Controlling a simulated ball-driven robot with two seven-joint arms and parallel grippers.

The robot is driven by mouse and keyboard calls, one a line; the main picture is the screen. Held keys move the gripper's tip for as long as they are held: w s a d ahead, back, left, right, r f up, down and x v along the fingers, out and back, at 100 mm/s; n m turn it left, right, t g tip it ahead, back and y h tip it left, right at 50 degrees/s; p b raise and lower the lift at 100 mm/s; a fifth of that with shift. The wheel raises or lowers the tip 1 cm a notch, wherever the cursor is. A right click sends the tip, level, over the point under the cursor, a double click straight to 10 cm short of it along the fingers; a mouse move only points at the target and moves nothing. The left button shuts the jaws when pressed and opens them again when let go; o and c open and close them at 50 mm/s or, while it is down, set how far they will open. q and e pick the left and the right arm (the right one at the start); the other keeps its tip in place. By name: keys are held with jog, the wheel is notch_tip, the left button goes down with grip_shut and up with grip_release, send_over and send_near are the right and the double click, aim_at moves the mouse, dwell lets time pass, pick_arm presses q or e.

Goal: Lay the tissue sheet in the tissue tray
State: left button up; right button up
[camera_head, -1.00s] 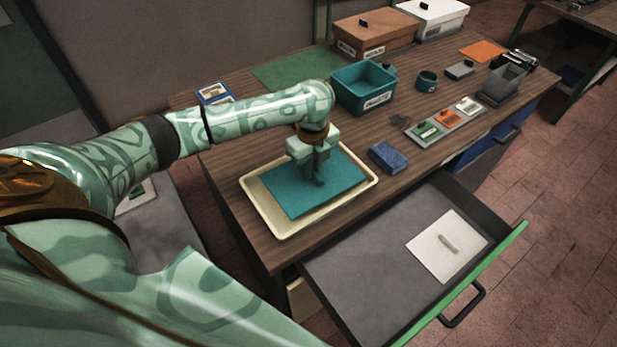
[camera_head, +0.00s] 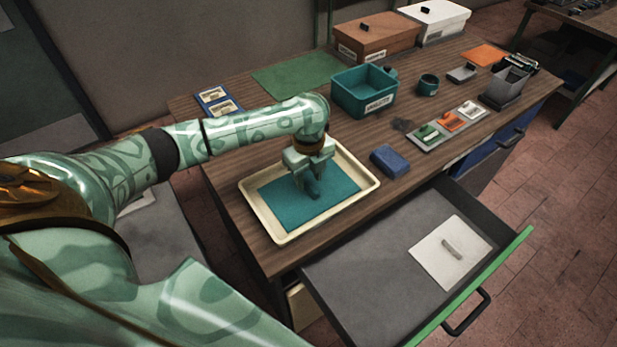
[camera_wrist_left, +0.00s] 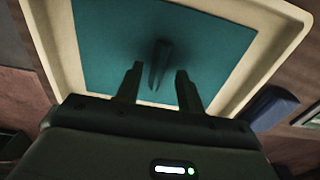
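A teal sheet (camera_head: 288,214) lies inside the cream tray (camera_head: 334,212) on the near left of the bench. It also shows in the wrist view (camera_wrist_left: 215,40), within the tray rim (camera_wrist_left: 288,22). A dark upright tab (camera_wrist_left: 160,60) stands near the sheet's middle. My left gripper (camera_head: 312,194) is low over the sheet. In the wrist view its two fingers (camera_wrist_left: 158,78) are apart, with the tab between or just beyond their tips; I cannot tell whether either touches it. My right gripper is not in view.
A drawer (camera_head: 375,270) stands open in front, holding a white sheet (camera_head: 432,262) with a small bar on it. A blue block (camera_head: 390,161) sits right of the tray. A teal bin (camera_head: 362,92), green mat (camera_head: 297,75) and sample strip (camera_head: 449,126) are farther back.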

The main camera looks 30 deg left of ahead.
aim_at(309, 184)
pick_arm(q)
notch_tip(309, 184, up, 11)
jog(key=p, duration=0.3)
jog(key=shift+f+p, duration=0.15)
jog(key=shift+p, duration=0.2)
